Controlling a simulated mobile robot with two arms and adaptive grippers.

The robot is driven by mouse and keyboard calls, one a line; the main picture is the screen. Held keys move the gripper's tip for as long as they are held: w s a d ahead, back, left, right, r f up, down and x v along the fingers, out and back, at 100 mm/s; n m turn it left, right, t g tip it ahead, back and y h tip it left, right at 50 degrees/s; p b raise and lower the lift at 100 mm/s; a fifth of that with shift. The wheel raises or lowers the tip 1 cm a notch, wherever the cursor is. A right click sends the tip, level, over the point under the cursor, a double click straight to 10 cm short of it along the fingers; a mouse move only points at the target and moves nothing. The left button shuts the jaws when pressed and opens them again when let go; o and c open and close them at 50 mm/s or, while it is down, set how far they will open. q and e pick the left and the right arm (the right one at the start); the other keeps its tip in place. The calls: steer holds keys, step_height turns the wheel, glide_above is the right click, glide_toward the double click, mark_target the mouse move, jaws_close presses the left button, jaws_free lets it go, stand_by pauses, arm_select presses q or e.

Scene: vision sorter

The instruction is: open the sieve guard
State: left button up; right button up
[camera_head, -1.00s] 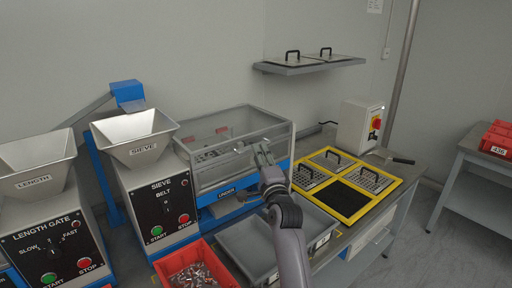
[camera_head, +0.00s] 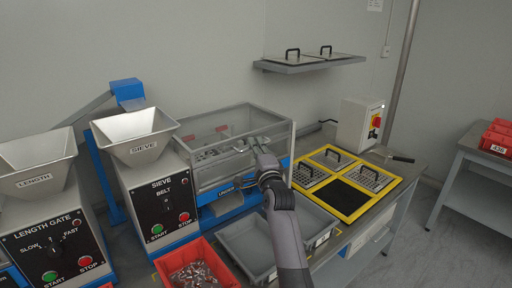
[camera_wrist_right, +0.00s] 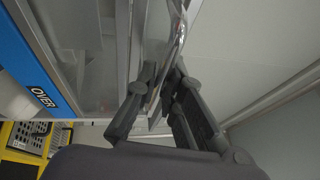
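The sieve guard (camera_head: 215,171) is a clear box with a grey frame over the sieve machine, and it looks closed. A bent metal bar, its handle (camera_wrist_right: 181,30), runs between the fingers of my right gripper (camera_wrist_right: 164,72) in the right wrist view. The fingertips are close together on either side of the bar; whether both press on it I cannot tell. In the head view my right gripper (camera_head: 258,145) is at the guard's front face and covers part of it. My left gripper is not in view.
A hopper marked SIEVE (camera_head: 139,139) and a control panel (camera_head: 170,207) stand left of the guard. Grey bins (camera_head: 252,240) and a red bin (camera_head: 160,264) sit in front. A yellow-framed rack (camera_head: 345,204) of screens is right, a switch box (camera_head: 352,125) behind it.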

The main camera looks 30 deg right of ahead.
jaws_close()
stand_by(0.3)
